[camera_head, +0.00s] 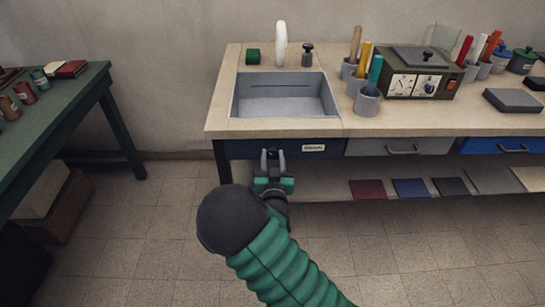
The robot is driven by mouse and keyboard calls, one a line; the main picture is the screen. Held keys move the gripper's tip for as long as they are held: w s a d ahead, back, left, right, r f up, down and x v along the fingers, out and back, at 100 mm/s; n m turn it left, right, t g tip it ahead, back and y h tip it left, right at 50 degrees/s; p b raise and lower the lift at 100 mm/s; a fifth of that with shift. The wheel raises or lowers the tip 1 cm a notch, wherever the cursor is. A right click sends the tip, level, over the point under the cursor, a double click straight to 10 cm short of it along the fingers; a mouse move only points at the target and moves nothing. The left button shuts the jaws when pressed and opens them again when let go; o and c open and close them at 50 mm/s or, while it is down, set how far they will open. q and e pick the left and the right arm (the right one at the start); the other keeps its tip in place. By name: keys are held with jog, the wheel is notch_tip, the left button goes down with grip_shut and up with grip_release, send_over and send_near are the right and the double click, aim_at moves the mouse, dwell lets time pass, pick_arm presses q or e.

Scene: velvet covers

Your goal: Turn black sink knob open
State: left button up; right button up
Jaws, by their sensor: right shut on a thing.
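A small black knob (307,54) stands upright on the counter behind the sink basin (285,97), to the right of the white faucet (281,43). My right gripper (272,156) is low in front of the dark blue panel under the sink, well below and apart from that knob. Its two grey fingers point up toward the panel and are shut on a small dark thing between them. I cannot tell clearly what this thing is. My left gripper is not in view.
The counter's front edge (272,130) lies just above my right gripper. Cups with tools (368,100) and a control box (422,72) stand right of the basin. A green table (50,105) is at the left.

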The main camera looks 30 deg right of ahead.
grip_shut()
jog(key=shift+f+m+b, duration=0.1)
jog(key=shift+m+b, duration=0.3)
jog(key=shift+m, duration=0.3)
jog(key=o, duration=1)
grip_release()
